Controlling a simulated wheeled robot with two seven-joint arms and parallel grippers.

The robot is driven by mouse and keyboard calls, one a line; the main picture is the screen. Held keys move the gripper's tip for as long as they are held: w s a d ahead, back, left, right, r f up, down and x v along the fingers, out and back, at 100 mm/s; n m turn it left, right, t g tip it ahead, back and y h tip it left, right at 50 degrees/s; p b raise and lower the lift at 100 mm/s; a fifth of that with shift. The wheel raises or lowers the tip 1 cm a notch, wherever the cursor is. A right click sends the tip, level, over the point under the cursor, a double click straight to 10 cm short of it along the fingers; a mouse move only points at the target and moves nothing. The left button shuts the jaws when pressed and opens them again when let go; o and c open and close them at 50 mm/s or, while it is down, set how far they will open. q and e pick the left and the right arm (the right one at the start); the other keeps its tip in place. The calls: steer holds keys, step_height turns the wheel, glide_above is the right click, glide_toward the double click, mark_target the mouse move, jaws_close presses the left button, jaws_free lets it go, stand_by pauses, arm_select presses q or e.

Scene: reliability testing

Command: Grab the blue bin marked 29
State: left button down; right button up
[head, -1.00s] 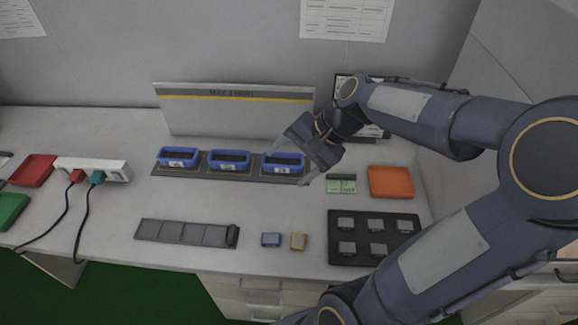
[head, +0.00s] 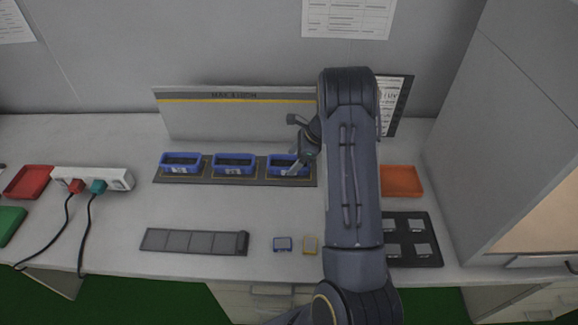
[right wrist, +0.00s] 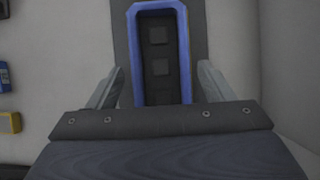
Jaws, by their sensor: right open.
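Three blue bins stand in a row on a dark strip: the left bin (head: 181,164), the middle bin (head: 233,165) and the right bin (head: 285,166). Their front labels are too small to read surely. My right gripper (head: 294,146) is open at the right bin, which is partly hidden by it. In the right wrist view this blue bin (right wrist: 183,45) lies between the two spread fingers (right wrist: 158,88), one beside each long wall. Dark square pieces show inside it. Whether the fingers touch the walls I cannot tell. My left gripper is not in view.
A low grey panel (head: 220,123) stands behind the bins. An orange tray (head: 403,180) and a black tray (head: 412,257) lie right of my right arm. A grey segmented strip (head: 190,241), a small blue piece (head: 282,244) and a yellow piece (head: 310,245) lie in front.

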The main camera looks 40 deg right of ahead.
mark_target(289, 165)
steer(key=x, duration=0.3)
steer(key=shift+f, duration=0.2)
stand_by(0.3)
steer(key=shift+c, duration=0.4)
steer(key=c, duration=1)
